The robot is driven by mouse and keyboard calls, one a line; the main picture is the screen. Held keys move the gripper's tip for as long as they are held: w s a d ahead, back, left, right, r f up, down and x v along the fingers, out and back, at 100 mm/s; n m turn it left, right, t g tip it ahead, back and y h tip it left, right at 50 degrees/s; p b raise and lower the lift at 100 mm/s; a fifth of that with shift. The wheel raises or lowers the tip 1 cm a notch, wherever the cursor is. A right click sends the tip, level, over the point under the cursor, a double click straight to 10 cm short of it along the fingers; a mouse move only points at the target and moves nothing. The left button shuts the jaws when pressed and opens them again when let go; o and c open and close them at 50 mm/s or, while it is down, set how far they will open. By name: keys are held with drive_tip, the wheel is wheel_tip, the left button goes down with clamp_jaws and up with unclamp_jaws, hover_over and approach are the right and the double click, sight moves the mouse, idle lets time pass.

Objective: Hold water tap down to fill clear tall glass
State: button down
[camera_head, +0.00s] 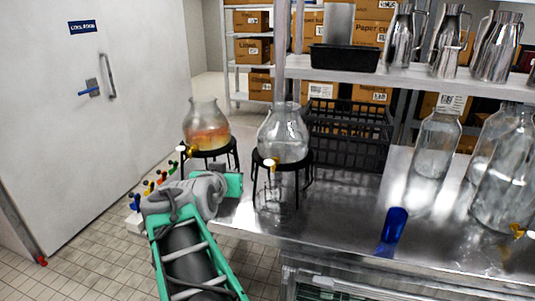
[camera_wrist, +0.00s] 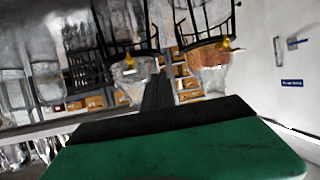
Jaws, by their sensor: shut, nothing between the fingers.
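A clear glass dispenser (camera_head: 283,135) of water stands on a black wire stand at the table's left part, with a brass tap (camera_head: 272,163) on its front. In the tilted, upside-down wrist view the tap (camera_wrist: 130,62) shows just beyond my fingers. My gripper (camera_head: 238,186) is shut and empty, left of and a little below this tap, apart from it as far as I can tell. Its dark fingers (camera_wrist: 157,90) point toward the dispensers in the wrist view.
A second dispenser (camera_head: 206,125) with orange fruit stands behind my gripper. A blue glass (camera_head: 395,224) stands on the steel table (camera_head: 340,215). Large clear bottles (camera_head: 435,145) stand at right, metal jugs (camera_head: 447,28) on the shelf above. A black crate (camera_head: 345,135) stands behind.

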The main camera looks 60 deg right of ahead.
drive_tip(key=s+d+r+m+g+h, duration=0.2)
drive_tip(key=s+d+r, duration=0.2)
drive_tip(key=s, duration=0.1)
drive_tip(key=shift+s+d+r, duration=0.25)
drive_tip(key=shift+s+d, duration=0.1)
drive_tip(key=p, duration=0.4)
hover_over(271, 164)
drive_tip(key=a, duration=0.1)
wheel_tip(271, 164, down, 3)
drive_tip(key=shift+w+a+f, duration=0.15)
drive_tip(key=shift+f, duration=0.75)
drive_tip(key=shift+w+a+f, duration=0.1)
drive_tip(key=shift+a+f, duration=0.05)
drive_tip(key=shift+f, duration=0.7)
